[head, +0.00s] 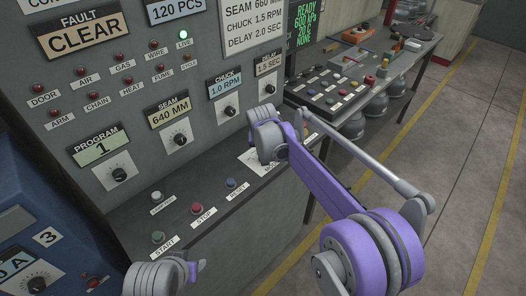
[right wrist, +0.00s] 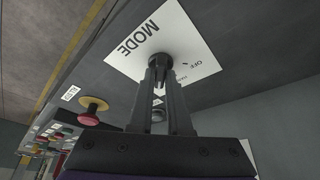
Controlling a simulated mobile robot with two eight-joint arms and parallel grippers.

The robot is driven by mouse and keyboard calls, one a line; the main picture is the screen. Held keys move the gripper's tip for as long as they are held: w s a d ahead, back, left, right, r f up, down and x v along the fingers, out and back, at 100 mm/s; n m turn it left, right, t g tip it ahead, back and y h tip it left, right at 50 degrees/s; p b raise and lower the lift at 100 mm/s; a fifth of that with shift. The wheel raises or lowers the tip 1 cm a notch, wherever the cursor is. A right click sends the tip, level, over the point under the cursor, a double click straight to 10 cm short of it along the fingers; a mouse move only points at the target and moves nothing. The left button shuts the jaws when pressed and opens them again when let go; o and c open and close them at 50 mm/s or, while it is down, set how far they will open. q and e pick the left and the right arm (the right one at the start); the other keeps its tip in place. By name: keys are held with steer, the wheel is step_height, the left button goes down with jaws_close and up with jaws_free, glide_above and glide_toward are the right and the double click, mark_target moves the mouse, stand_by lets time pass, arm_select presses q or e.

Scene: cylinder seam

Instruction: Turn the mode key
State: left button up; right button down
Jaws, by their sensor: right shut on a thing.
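The mode key (right wrist: 161,59) is a small dark round knob on a white plate (right wrist: 128,52) lettered MODE and OFF in the right wrist view. My right gripper (right wrist: 160,72) is shut on the key, with a dark finger on either side of it. The fingers hide part of the key, so its exact setting cannot be read. In the head view, my purple right arm hides the key and the gripper; an edge of the white plate (head: 249,160) shows beside the wrist. Only a grey and purple part of my left arm shows at the bottom; its fingers are out of sight.
START (head: 158,237), STOP (head: 197,208) and RESET (head: 231,183) buttons sit on the ledge left of the plate. A red button on a yellow base (right wrist: 90,110) is close to the gripper. Dials and lamps fill the upright panel. Floor at right is clear.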

steer(key=c, duration=0.9)
jaws_free()
steer(key=shift+o, duration=0.2)
steer(key=shift+r, duration=0.1)
steer(key=v, duration=1)
steer(key=shift+s+r, duration=0.25)
steer(key=shift+r, duration=0.05)
steer(key=s+d, duration=0.8)
steer(key=s+d+f, duration=0.3)
steer(key=s, duration=0.5)
steer(key=s+d+f, duration=0.3)
steer(key=s+f, duration=0.1)
steer(key=s, duration=0.4)
steer(key=s+d+f+t, duration=0.1)
steer(key=s+d+f, duration=0.2)
steer(key=s, duration=0.5)
steer(key=shift+d+f, duration=0.4)
steer(key=shift+f, duration=0.3)
